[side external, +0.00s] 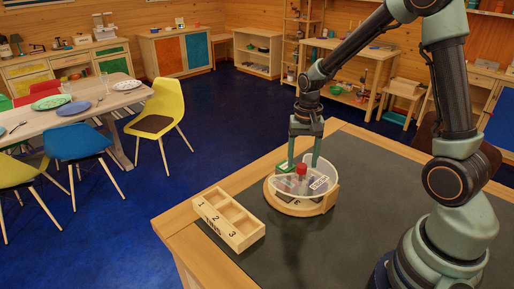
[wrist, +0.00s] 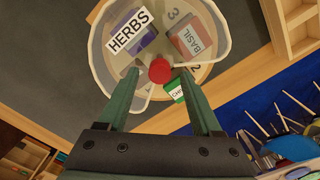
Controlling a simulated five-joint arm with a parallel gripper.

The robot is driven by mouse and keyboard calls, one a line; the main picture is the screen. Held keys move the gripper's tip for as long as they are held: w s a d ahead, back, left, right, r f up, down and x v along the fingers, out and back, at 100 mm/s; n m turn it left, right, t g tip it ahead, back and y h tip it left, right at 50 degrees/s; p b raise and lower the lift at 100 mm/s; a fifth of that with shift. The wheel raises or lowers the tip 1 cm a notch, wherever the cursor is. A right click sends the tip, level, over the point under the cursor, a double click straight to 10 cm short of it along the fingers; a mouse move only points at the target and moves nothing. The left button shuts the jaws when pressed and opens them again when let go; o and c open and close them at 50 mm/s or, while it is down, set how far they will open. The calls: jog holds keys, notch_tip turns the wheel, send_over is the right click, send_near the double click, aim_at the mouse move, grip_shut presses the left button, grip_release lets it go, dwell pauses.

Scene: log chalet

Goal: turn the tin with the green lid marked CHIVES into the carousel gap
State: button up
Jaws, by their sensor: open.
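The round carousel (side external: 300,207) stands on the dark table mat, with a wooden base and a clear wall with a break in it. Its red knob (side external: 301,170) is at the centre and also shows in the wrist view (wrist: 159,70). My gripper (side external: 303,165) is open above the carousel, its fingertips on either side of the knob; I cannot tell if they touch it. The tin with the green lid marked CHIVES (wrist: 177,94) is beside the knob, partly hidden by a finger, near the wall's break. A tin marked BASIL (wrist: 193,38) and a purple tin (wrist: 138,42) share the carousel.
A wooden box (side external: 240,238) numbered 1, 2, 3 with open compartments stands left of the carousel near the table edge. A HERBS label (wrist: 129,31) is on the carousel's wall. The dark mat (side external: 366,165) is clear to the right, up to my arm.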

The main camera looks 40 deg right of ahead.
aim_at(301, 167)
notch_tip(301, 167, up, 11)
dwell(0.3)
jog(key=shift+r, duration=0.1)
jog(key=s+a+r+n+t, duration=0.5)
jog(key=s+a+n, duration=0.3)
jog(key=a+n, duration=0.1)
jog(key=shift+s+t, duration=0.3)
